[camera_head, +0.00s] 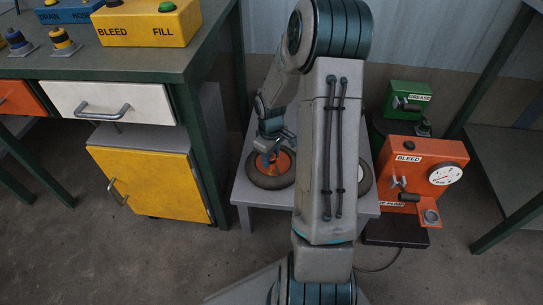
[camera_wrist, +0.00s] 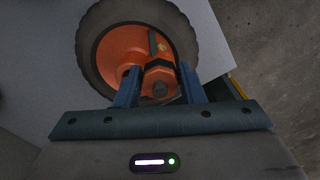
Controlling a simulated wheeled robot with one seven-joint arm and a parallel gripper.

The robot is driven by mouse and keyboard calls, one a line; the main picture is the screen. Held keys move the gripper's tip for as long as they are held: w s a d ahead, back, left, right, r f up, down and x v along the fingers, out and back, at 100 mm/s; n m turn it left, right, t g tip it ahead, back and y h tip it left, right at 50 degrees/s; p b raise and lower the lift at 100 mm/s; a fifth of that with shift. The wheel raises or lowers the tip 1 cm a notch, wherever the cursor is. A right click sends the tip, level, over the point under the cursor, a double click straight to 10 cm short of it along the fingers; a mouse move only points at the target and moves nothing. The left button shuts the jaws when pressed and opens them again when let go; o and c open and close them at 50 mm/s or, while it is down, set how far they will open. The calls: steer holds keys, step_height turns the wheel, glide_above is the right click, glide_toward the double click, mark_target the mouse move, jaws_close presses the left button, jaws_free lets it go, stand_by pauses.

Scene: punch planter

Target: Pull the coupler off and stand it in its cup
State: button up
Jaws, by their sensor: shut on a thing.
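An orange-hubbed wheel with a black tyre (camera_head: 271,182) lies on a low grey table. It also shows in the wrist view (camera_wrist: 92,58). My gripper (camera_head: 270,158) is over the hub of this wheel. In the wrist view, its blue fingers (camera_wrist: 160,88) are closed on an orange and dark piece at the hub, which I take for the coupler (camera_wrist: 160,78).
A second wheel (camera_head: 364,177) is mostly hidden behind my arm on the grey table (camera_head: 245,197). A green grease box (camera_head: 408,101) stands behind the pump box. A bench with a yellow cabinet (camera_head: 150,182) is at left, a green-framed shelf (camera_head: 505,160) at right.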

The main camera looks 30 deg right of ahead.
mark_target(271, 156)
steer(key=shift+r+p, duration=1.85)
steer(key=shift+r, duration=0.3)
jaws_close()
steer(key=shift+r+p, duration=1.9)
steer(key=shift+r, duration=0.15)
steer(key=shift+d+f, duration=0.1)
